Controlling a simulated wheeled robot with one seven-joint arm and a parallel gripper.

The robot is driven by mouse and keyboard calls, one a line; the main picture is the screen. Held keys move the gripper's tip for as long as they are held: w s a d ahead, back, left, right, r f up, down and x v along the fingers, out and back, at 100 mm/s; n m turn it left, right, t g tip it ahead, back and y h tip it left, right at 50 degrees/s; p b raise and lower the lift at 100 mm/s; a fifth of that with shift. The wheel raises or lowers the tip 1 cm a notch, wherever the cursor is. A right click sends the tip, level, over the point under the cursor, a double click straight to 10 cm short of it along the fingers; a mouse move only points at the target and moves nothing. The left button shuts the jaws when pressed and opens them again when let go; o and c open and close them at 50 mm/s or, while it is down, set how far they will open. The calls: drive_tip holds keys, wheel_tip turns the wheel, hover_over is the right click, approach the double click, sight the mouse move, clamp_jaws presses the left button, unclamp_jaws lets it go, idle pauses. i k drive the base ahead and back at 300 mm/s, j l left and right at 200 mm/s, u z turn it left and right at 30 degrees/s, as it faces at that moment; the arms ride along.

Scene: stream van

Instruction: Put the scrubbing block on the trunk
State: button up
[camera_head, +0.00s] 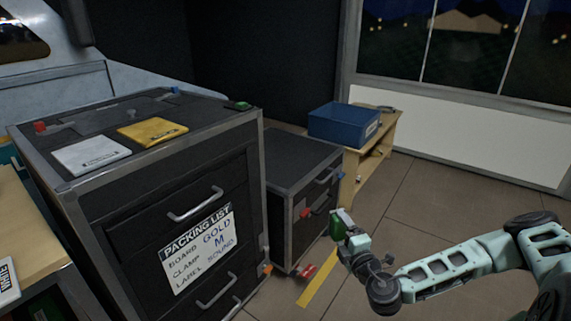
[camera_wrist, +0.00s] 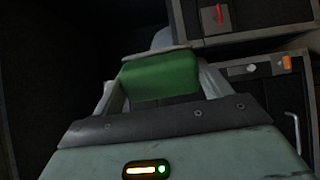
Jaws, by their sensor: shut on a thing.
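The scrubbing block (camera_head: 337,225) is a green block held at the tip of my gripper (camera_head: 346,234). In the wrist view the green block (camera_wrist: 160,76) sits between the two fingers of my gripper (camera_wrist: 162,88), which is shut on it. A low black trunk (camera_head: 288,157) with metal edges and a bare flat top stands left of and beyond my gripper. The block is apart from it, in front of its right side. A taller black drawer case (camera_head: 150,185) with a packing list stands to its left; I cannot be sure which case the task calls the trunk.
A blue bin (camera_head: 345,122) stands on a wooden bench (camera_head: 374,150) behind the low trunk. White (camera_head: 90,154) and yellow (camera_head: 152,131) packets and a small green item (camera_head: 239,105) lie on the tall case. The floor at right is clear.

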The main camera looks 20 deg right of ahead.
sight(294, 155)
drive_tip(key=k+u, duration=0.15)
drive_tip(key=u, duration=0.95)
drive_tip(key=i+l+u, duration=0.15)
drive_tip(key=l, duration=0.85)
drive_tip(key=l+u, duration=0.1)
drive_tip(key=l, duration=0.9)
